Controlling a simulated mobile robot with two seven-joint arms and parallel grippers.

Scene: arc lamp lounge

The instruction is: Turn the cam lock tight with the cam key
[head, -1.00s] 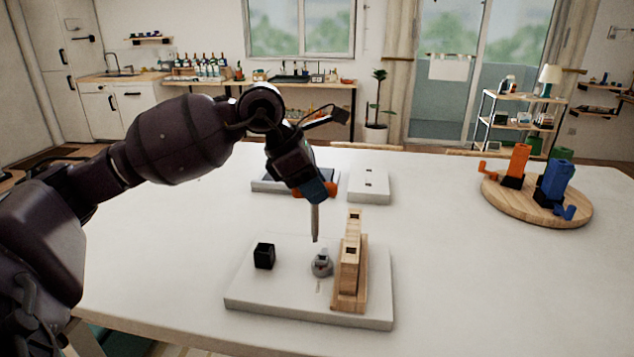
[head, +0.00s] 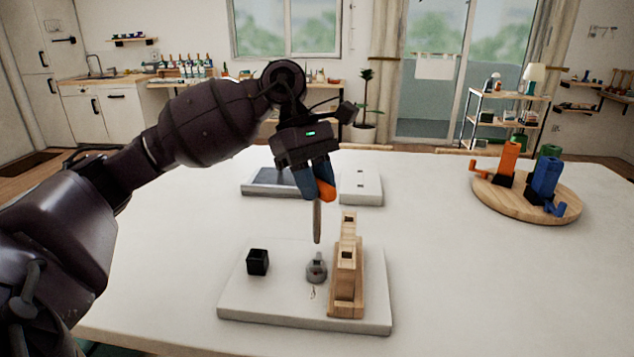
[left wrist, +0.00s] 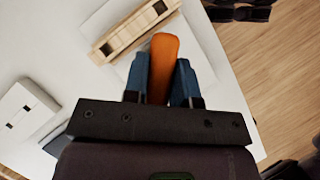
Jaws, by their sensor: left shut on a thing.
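My left gripper (head: 315,184) is shut on the cam key, whose orange handle (head: 326,190) shows between the blue fingers. Its grey shaft (head: 317,222) points down, and the tip appears just above the cam lock, apart from it. The left wrist view also shows the gripper (left wrist: 161,80) around the orange handle (left wrist: 163,55); the shaft is hidden there. The cam lock (head: 316,270) is a small grey round piece on a white board (head: 280,308), beside a wooden block assembly (head: 346,275). My right gripper is not in view.
A black cube (head: 258,262) sits on the board left of the lock. Behind are a grey tray (head: 268,186) and a white block with slots (head: 361,188). A round wooden board (head: 500,200) with orange, blue and green tools stands at right. The table between is clear.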

